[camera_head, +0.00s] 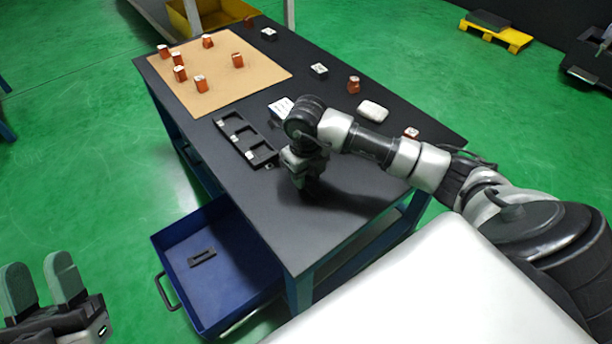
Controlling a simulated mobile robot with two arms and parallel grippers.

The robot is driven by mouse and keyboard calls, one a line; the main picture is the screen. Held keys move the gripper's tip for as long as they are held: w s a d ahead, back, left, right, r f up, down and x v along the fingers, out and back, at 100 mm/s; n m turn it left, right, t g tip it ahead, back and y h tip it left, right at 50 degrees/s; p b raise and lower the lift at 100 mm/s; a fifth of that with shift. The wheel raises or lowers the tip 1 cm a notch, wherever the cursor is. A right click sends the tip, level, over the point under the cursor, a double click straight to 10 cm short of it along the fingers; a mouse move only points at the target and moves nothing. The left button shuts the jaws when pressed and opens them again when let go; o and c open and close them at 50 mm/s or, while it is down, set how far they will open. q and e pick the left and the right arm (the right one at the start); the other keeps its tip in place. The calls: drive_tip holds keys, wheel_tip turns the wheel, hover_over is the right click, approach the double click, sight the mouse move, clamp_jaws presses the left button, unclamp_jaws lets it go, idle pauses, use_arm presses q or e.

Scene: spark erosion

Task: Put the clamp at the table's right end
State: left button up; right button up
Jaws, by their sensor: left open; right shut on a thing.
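My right gripper (307,182) points down over the near right part of the dark table (262,208). It is shut on a dark thing, mostly hidden by the fingers and wrist. I cannot tell its shape or whether it is the clamp, nor whether it touches the table top. My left gripper (42,284) is open and empty at the lower left, over the green floor and away from the table. No other thing in view is clearly the clamp.
A black compartment tray (233,128) lies left of my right gripper. Several orange blocks stand on a tan mat (262,67). A white packet (372,110) and an orange piece (354,85) lie behind my arm. A blue drawer (232,262) stands open below; the near table corner is bare.

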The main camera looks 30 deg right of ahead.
drive_tip(key=shift+f, duration=0.1)
drive_tip(key=o, duration=1.1)
